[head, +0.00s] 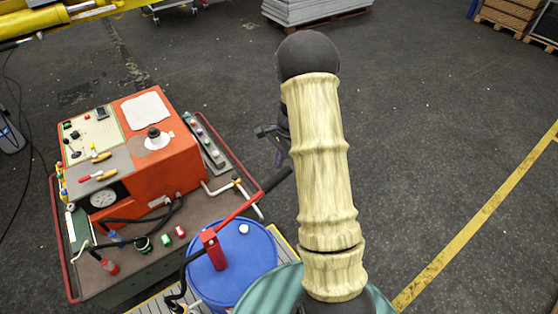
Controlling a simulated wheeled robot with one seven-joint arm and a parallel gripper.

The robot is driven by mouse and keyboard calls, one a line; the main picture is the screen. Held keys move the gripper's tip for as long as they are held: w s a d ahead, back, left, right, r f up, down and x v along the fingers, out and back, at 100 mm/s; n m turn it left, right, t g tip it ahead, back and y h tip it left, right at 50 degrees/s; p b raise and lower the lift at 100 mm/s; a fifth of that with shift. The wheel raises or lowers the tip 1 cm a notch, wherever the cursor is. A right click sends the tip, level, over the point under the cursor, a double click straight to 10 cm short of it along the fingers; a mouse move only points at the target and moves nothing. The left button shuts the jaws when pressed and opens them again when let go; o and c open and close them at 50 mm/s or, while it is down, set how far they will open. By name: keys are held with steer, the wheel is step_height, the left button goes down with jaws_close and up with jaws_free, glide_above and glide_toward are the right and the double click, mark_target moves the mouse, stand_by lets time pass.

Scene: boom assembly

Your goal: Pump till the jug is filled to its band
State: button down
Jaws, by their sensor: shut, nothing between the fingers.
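A red hand pump (212,250) stands on top of a blue drum (255,262). Its red lever (240,207) slants up to the right and ends in a black grip (276,180) beside my arm. My gripper (266,131) shows only in part, as dark pieces at the left edge of my arm. It is shut and empty, above the black grip in the picture and seemingly apart from it. My arm hides much of it. A dark hose (184,268) runs down from the pump. I cannot make out the jug or its band.
An orange machine (165,165) with a control panel and gauge stands on a red-railed cart (205,200) at left, with small parts on it. A yellow boom (40,18) crosses the top left. Pallets stand at the back. The floor (430,130) right of my arm is clear.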

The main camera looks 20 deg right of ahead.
stand_by(0.4)
step_height(320, 180, down, 20)
steer(key=b, duration=1.3)
step_height(320, 180, up, 20)
steer(key=p, duration=1.4)
steer(key=shift+f, duration=0.1)
stand_by(0.4)
steer(key=shift+p, duration=0.4)
stand_by(1.9)
stand_by(0.4)
